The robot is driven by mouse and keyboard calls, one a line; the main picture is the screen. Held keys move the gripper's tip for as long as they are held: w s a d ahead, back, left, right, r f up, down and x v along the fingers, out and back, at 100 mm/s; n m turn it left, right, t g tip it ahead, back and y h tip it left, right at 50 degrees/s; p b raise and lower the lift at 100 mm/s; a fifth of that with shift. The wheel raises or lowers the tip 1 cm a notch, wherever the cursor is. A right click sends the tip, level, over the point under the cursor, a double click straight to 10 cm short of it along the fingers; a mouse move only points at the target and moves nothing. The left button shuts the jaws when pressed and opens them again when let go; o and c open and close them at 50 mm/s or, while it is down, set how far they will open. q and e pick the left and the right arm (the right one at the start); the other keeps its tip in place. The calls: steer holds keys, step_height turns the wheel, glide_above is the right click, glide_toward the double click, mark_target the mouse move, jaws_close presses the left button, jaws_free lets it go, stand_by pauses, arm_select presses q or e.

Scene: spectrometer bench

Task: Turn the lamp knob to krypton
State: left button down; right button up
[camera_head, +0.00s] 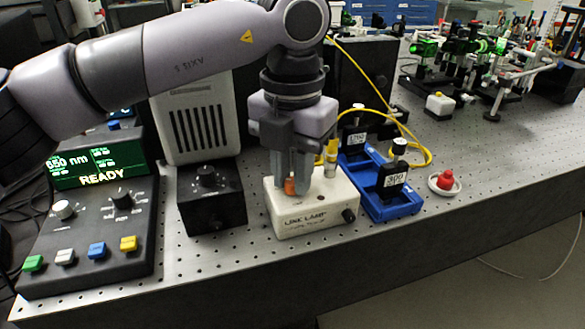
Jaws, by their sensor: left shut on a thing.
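The white line lamp box (312,222) stands on the perforated bench, with "LINE LAMP" lettering on its front. My left gripper (292,186) points straight down over its top, fingers shut on a small orange knob (290,187). The fingers hide most of this knob, and I cannot read its setting or any krypton mark. My right gripper is not in view.
Left are a black box with a dial (208,176) and a console (95,240) reading "650 nm" and "READY". Right of the lamp are a blue tray (402,205) with black-capped filters, a yellow cable (415,150) and a red-knobbed piece on a white dish (457,188).

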arm_select(q)
steer(key=m+p, duration=0.1)
steer(key=m, duration=0.3)
steer(key=shift+r+m, duration=0.1)
steer(key=shift+m, duration=0.2)
steer(key=m, duration=0.5)
steer(key=shift+p, duration=0.35)
steer(key=m, duration=0.5)
steer(key=m+p, duration=0.1)
steer(key=m, duration=0.3)
steer(key=shift+m, duration=0.4)
steer(key=c, duration=1)
jaws_free()
